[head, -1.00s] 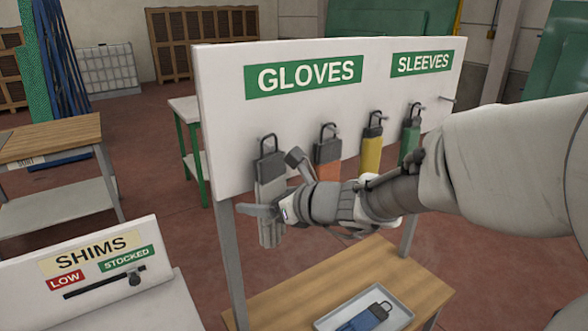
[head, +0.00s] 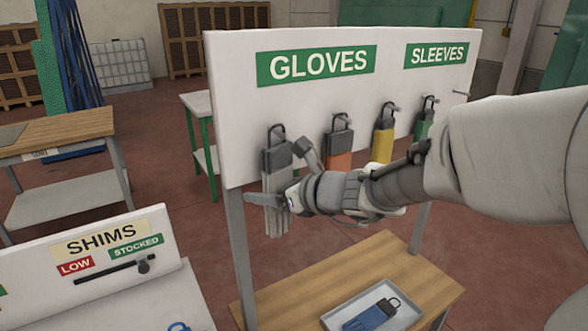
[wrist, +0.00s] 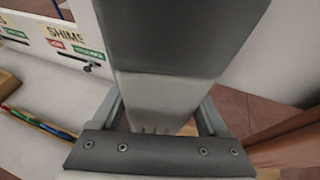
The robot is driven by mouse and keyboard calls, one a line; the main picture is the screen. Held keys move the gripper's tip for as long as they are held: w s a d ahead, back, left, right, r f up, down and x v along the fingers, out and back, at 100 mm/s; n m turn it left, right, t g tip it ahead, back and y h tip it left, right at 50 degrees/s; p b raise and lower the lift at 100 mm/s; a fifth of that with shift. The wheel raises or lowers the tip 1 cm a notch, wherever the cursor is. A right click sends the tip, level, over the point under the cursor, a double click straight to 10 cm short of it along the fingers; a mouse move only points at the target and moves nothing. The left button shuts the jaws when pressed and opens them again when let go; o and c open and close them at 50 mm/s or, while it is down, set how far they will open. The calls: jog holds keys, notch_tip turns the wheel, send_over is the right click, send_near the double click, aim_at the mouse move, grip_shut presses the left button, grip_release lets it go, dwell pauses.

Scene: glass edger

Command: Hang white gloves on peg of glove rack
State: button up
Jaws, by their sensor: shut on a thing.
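The white gloves (head: 275,183) hang upright with a dark cuff and a black loop at the top, in front of the left end of the glove rack (head: 240,110). My gripper (head: 292,185) is shut on them from the right. The loop (head: 276,135) is close to the board at the leftmost place under the GLOVES sign. Whether a peg passes through the loop I cannot tell.
Orange gloves (head: 340,143), yellow gloves (head: 383,133) and a green pair (head: 425,118) hang to the right; my arm partly covers some. A bare peg (head: 461,93) is at far right. Blue gloves (head: 372,316) lie in a tray (head: 336,318) below. A shims board (head: 80,260) stands at left.

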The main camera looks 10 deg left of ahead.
jog(key=o, duration=1.3)
jog(key=shift+f, duration=0.15)
jog(key=shift+c, duration=0.2)
jog(key=p+v, duration=0.2)
jog(key=v, duration=1.5)
jog(key=s+d+f+n+g+h, duration=0.1)
jog(key=s+f+n+g+h, duration=0.1)
jog(key=s+n, duration=0.35)
jog(key=s+d+f+n+g+h, duration=0.1)
jog(key=s+d+f+n+h, duration=0.15)
jog(key=n, duration=0.65)
jog(key=s+d+f+n+h, duration=0.1)
jog(key=s+d+n+h, duration=0.4)
jog(key=d+n, duration=0.3)
jog(key=shift+d+f+n+h, duration=0.3)
jog(key=shift+n+h, duration=0.35)
jog(key=shift+n, duration=0.9)
